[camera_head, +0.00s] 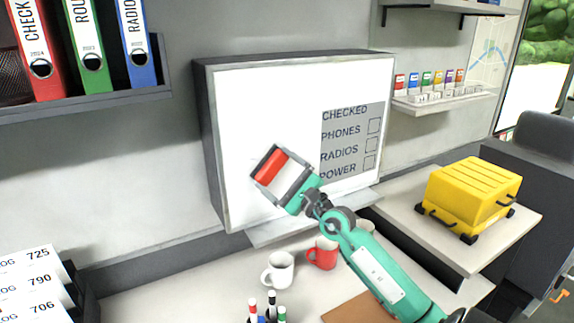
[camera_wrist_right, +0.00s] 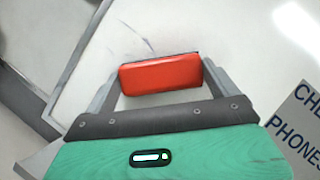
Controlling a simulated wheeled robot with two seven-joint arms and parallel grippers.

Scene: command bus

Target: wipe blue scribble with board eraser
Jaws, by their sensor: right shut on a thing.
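The red board eraser (camera_head: 271,168) is between the fingers of my right gripper (camera_head: 265,165), in front of the lower left part of the whiteboard (camera_head: 250,110). In the right wrist view the red eraser (camera_wrist_right: 160,74) spans the gap between both fingers, and the gripper is shut on it. It is at or very near the board face; I cannot tell if it touches. A faint dark stroke (camera_wrist_right: 136,36) shows on the board just beyond the eraser in the wrist view. No clearly blue scribble shows; the eraser and gripper hide part of the board. My left gripper is not in view.
A grey checklist panel (camera_head: 352,143) is on the board's right side. Below stand a white mug (camera_head: 279,271), a red mug (camera_head: 322,254) and several markers (camera_head: 268,309). A yellow case (camera_head: 472,194) sits at right. A binder shelf (camera_head: 85,103) juts out at upper left.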

